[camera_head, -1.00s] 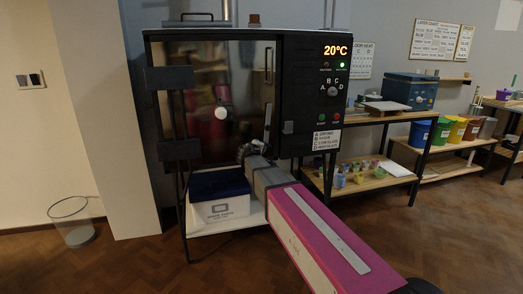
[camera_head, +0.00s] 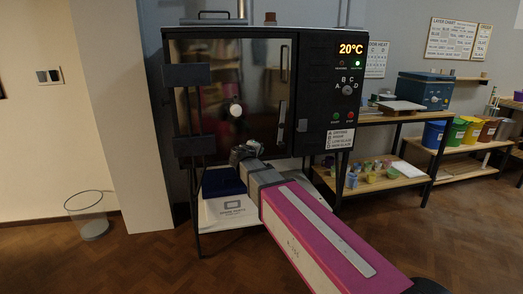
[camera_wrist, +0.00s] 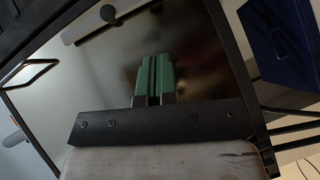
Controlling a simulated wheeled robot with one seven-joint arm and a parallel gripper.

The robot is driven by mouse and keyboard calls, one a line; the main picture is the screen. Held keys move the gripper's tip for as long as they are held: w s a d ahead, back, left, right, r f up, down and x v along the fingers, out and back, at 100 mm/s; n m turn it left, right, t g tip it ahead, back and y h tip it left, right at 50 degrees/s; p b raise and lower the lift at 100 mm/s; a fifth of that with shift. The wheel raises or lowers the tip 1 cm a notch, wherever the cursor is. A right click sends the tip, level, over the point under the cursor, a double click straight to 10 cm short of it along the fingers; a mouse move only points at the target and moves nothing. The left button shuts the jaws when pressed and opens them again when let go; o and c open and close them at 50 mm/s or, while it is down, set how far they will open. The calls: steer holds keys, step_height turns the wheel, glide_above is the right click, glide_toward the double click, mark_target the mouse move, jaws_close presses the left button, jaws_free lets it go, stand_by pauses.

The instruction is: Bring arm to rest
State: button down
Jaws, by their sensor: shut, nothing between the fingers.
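My arm (camera_head: 310,235) reaches forward from the lower right toward the front of the kiln (camera_head: 232,95). My gripper shows in the wrist view (camera_wrist: 153,78) with its two green fingers shut together and nothing between them. In that view the kiln door's dark, glossy face lies beyond the fingers. In the head view the wrist sits low in front of the door, and the fingertips are too small to make out. The kiln door is shut, and the display (camera_head: 351,49) reads 20°C.
A wire bin (camera_head: 91,216) is on the floor at left. At right are a bench with a blue box (camera_head: 425,92), small pots (camera_head: 371,173) and coloured buckets (camera_head: 454,134).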

stand_by(0.3)
steer(key=s+d+f+m+g+y, duration=0.1)
steer(key=s+d+f+m+g, duration=0.5)
steer(key=d+f, duration=0.5)
steer(key=s+d+f+m+g+y, duration=0.1)
steer(key=s+d+f+g, duration=0.4)
steer(key=s+d+f, duration=0.55)
steer(key=s+d+f+m+g+y, duration=0.3)
steer(key=s+f+y, duration=0.1)
steer(key=s+f, duration=0.3)
steer(key=shift+s, duration=0.5)
